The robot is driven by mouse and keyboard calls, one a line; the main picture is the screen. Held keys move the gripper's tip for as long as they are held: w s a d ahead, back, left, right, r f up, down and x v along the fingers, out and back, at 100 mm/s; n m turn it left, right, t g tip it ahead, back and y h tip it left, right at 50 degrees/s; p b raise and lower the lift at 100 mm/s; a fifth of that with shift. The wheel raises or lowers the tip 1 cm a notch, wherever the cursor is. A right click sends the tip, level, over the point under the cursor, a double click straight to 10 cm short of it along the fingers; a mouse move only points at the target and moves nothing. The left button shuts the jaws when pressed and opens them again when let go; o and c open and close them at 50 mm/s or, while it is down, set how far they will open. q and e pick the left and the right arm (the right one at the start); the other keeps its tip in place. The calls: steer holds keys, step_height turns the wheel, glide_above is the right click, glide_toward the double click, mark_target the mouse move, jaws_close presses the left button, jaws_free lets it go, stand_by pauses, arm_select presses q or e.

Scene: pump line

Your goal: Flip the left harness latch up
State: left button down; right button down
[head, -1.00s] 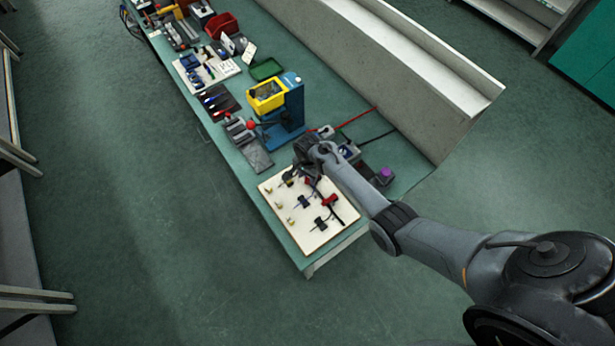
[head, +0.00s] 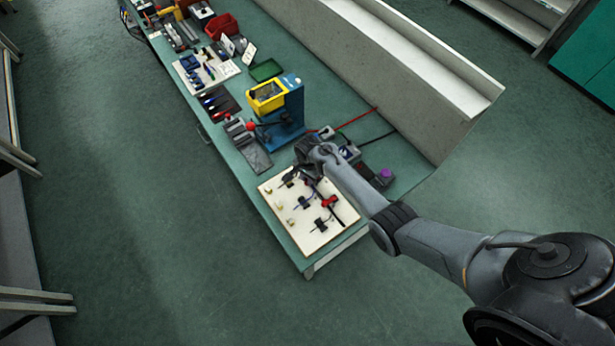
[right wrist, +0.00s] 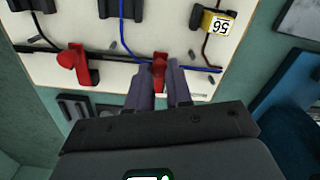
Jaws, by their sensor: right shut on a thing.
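A white harness board (head: 300,238) lies on the near end of the green bench, with dark clips, thin cables and red latches on it. My right gripper (right wrist: 161,80) is at the board's edge, its two fingers shut on a red latch (right wrist: 158,70), whose tip shows between them. The lower part of this latch is hidden by the fingers. A second red latch (right wrist: 72,63) stands apart to the left in the right wrist view; it also shows in the head view (head: 329,202). My left gripper is not in view.
A blue press stand (head: 290,110) with a yellow bin (head: 266,97) stands beyond the board. A small box with a purple top (head: 386,173) sits right of the gripper. A yellow tag (right wrist: 216,24) is on the board. The floor left of the bench is clear.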

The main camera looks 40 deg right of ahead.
steer(key=shift+r, duration=0.15)
steer(key=shift+d+r+y+p, duration=0.25)
steer(key=shift+y+p, duration=0.2)
steer(key=shift+y, duration=0.15)
steer(key=shift+d+r+y, duration=0.25)
steer(key=shift+d+y, duration=0.05)
steer(key=shift+y, duration=0.4)
steer(key=shift+d+r+y, duration=0.1)
steer(key=shift+d+y, duration=0.15)
steer(key=shift+y, duration=0.15)
steer(key=shift+d+r+y, duration=0.1)
steer(key=shift+d+y, duration=0.4)
steer(key=shift+y, duration=0.4)
steer(key=d+y+b, duration=0.1)
steer(key=y+b, duration=0.1)
steer(key=b, duration=0.2)
steer(key=d+y+b, duration=0.2)
steer(key=y+b, duration=0.1)
steer(key=b, duration=0.2)
steer(key=d+t+y+b, duration=0.1)
steer(key=y+b, duration=0.1)
steer(key=b, duration=0.3)
steer(key=shift+s+d+f+y, duration=0.2)
steer(key=shift+s+d+y, duration=0.1)
steer(key=shift+d+y, duration=0.1)
steer(key=shift+d+r+y+b, duration=0.1)
steer(key=shift+d+y+b, duration=0.3)
steer(key=shift+b, duration=0.7)
steer(key=shift+a, duration=0.1)
